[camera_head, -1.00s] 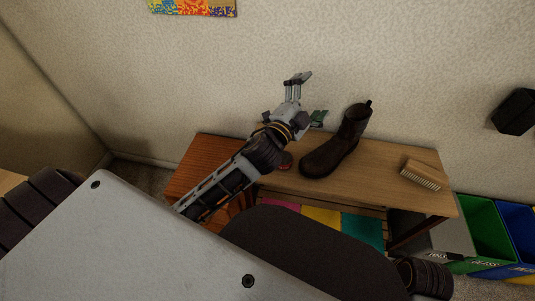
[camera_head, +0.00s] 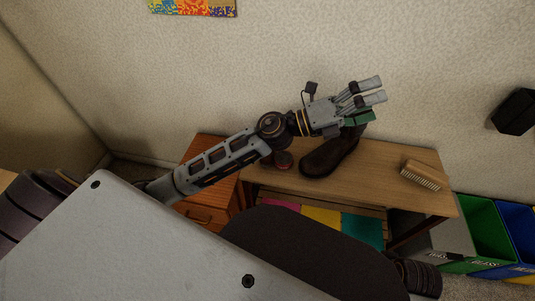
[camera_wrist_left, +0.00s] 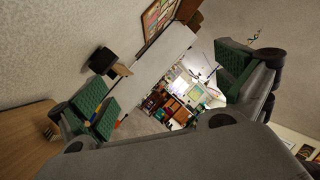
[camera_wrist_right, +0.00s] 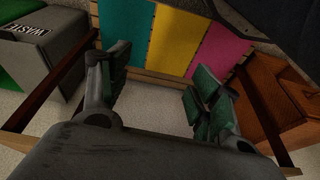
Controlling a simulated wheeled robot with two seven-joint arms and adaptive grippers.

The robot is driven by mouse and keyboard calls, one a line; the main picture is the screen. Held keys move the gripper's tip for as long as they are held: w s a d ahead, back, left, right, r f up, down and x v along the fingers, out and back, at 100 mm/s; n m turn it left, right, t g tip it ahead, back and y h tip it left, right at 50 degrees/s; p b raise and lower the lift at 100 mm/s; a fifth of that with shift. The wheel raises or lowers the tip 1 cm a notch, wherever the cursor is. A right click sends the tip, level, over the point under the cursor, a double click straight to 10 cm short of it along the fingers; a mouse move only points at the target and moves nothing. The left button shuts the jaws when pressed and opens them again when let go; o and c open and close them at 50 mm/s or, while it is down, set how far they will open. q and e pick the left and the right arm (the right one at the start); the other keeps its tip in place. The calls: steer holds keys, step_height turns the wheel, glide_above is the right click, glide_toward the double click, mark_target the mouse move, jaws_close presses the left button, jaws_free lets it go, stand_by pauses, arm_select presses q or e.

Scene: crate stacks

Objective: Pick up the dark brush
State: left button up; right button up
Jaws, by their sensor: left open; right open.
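I cannot make out a clearly dark brush. A brush with a pale wooden back and light bristles (camera_head: 420,175) lies at the right end of the wooden bench (camera_head: 390,160). My left gripper (camera_head: 374,91) is open and empty, raised above the boot and pointing right. In the left wrist view its fingers (camera_wrist_left: 168,88) stand wide apart with nothing between them. My right gripper (camera_wrist_right: 160,82) is open and empty, facing the bench's lower shelf with its coloured panels; the head view does not show it.
A dark brown boot (camera_head: 328,158) stands mid-bench, its top hidden by my left gripper. A small reddish item (camera_head: 281,160) sits left of it, partly covered by my arm. An orange-brown cabinet (camera_head: 205,215) is at left, bins (camera_head: 485,230) at right.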

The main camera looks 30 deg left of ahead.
arm_select(q)
steer(key=s+a+f+m+g+y, duration=0.1)
steer(key=s+f+m+g+y, duration=0.1)
steer(key=f+m+g+y, duration=0.35)
steer(key=s+a+f+m+g+y, duration=0.1)
steer(key=s+f+m+g+y, duration=0.1)
steer(key=f+m+g, duration=0.6)
steer(key=w+a+f+y, duration=0.1)
steer(key=a+y, duration=0.3)
steer(key=a, duration=0.4)
steer(key=w+a+f+m+t+y, duration=0.1)
steer(key=w+a+f+y, duration=0.1)
steer(key=a, duration=0.6)
steer(key=w+a+f+m+t+y, duration=0.1)
steer(key=w+a+f+y, duration=0.1)
steer(key=a+y, duration=0.4)
steer(key=shift+w+a+f, duration=0.15)
steer(key=shift+a+f, duration=0.75)
steer(key=shift+a, duration=0.3)
arm_select(e)
steer(key=shift+g+y, duration=0.3)
steer(key=f, duration=0.1)
steer(key=a+f, duration=0.1)
steer(key=f, duration=0.1)
steer(key=s+a+f, duration=0.1)
steer(key=f, duration=0.1)
steer(key=shift+a+f, duration=0.1)
